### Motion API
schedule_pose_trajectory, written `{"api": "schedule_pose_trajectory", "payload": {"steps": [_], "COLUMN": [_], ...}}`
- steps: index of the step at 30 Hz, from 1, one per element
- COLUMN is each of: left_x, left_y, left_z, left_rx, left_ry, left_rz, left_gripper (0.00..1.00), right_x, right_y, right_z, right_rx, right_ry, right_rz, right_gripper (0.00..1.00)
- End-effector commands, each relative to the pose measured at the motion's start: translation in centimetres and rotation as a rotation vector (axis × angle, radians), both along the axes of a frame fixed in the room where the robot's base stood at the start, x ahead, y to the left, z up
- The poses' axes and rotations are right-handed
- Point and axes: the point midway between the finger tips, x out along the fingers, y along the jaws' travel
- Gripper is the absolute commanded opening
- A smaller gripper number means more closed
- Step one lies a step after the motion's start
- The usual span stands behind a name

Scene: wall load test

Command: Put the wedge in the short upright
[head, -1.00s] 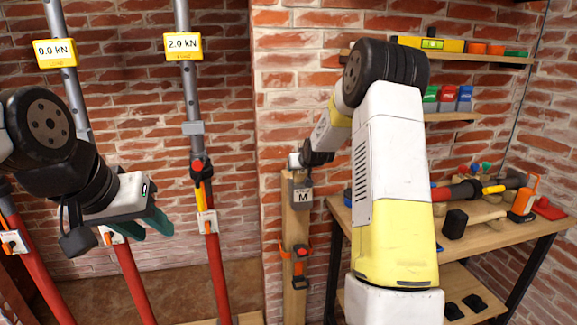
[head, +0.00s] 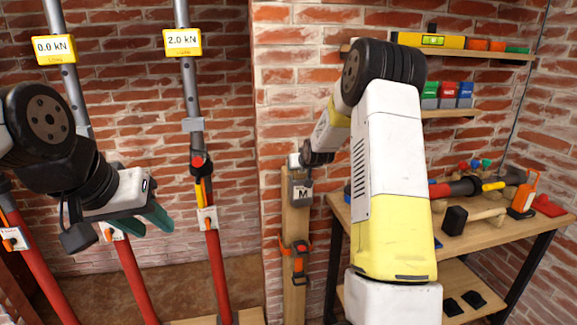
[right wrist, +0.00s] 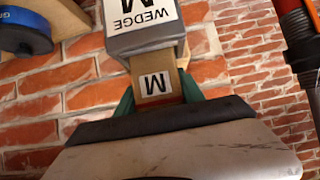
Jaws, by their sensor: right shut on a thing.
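My right gripper (right wrist: 164,98) is shut on a brown block with a white M label, the wedge (right wrist: 155,84), which sits between its green fingers. The wedge meets a grey holder (right wrist: 145,28) labelled WEDGE M; how deep it sits in there is hidden. In the head view the grey holder (head: 301,191) is at the top of a wooden post (head: 295,230), with my right gripper (head: 303,160) at it. Red and grey uprights (head: 220,270) (head: 135,280) stand on the left; I cannot tell which is the short one. My left gripper (head: 150,222) is open and empty before them.
Yellow displays read 0.0 kN (head: 54,48) and 2.0 kN (head: 182,43). An orange-and-black clamp (head: 298,258) is on the post below the holder. A workbench (head: 480,235) with tools stands right, under shelves. A blue round thing (right wrist: 24,36) is near my right gripper.

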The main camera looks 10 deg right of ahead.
Motion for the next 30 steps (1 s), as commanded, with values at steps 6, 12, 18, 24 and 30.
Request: {"api": "schedule_pose_trajectory", "payload": {"steps": [6,12,18,24,30], "left_x": [0.00,0.00,0.00,0.00,0.00], "left_y": [0.00,0.00,0.00,0.00,0.00], "left_z": [0.00,0.00,0.00,0.00,0.00], "left_rx": [0.000,0.000,0.000,0.000,0.000], "left_ry": [0.000,0.000,0.000,0.000,0.000], "left_rz": [0.000,0.000,0.000,0.000,0.000], "left_gripper": [0.36,0.36,0.36,0.36,0.36], "right_x": [-0.01,-0.01,-0.02,-0.04,-0.04], "right_y": [-0.02,-0.02,0.02,0.07,0.14], "right_z": [-0.50,-0.53,-0.54,-0.58,-0.60], "right_rx": [0.000,0.000,0.000,0.000,0.000], "right_ry": [0.000,0.000,0.001,0.002,0.002], "right_rz": [0.000,0.000,0.000,0.001,0.002], "right_gripper": [0.03,0.47,0.71,0.85,0.94]}}
